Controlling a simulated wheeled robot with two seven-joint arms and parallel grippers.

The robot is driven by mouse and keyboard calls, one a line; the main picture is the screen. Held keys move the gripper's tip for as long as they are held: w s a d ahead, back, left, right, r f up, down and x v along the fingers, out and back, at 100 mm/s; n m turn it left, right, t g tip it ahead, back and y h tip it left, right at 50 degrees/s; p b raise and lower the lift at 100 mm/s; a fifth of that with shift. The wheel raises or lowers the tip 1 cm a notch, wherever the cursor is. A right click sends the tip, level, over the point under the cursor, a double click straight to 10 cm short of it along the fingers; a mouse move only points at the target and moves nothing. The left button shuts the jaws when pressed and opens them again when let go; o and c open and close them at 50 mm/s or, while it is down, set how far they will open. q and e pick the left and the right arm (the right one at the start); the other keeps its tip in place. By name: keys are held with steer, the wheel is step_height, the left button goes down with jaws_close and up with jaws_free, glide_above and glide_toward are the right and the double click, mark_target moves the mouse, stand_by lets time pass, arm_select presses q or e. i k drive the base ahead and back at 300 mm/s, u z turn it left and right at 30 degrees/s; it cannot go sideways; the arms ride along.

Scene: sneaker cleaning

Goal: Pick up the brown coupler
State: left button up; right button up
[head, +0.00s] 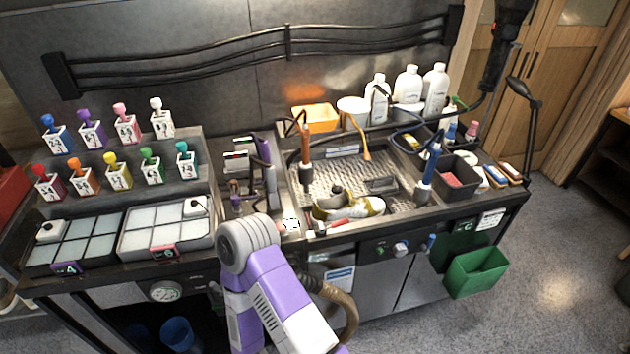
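A brown upright piece (305,143), which looks like the brown coupler, stands at the left side of the ribbed sink tray (340,168). Its lower part is dark, and a thin dark hose curves up beside it. A purple and white arm link of mine with a grey round joint rises from the bottom centre, in front of the bench edge. No gripper fingers can be made out on it. Neither gripper shows, and nothing visibly touches the brown piece.
A yellow and white sneaker (350,207) lies in the tray's front. A blue upright tool (430,168) stands at the right. White bottles (407,88) and an orange bin (315,118) stand behind. Colour bottles (118,172) fill the left. A green bin (476,271) hangs at right.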

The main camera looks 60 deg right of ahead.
mark_target(234, 183)
steer(key=z, duration=1.85)
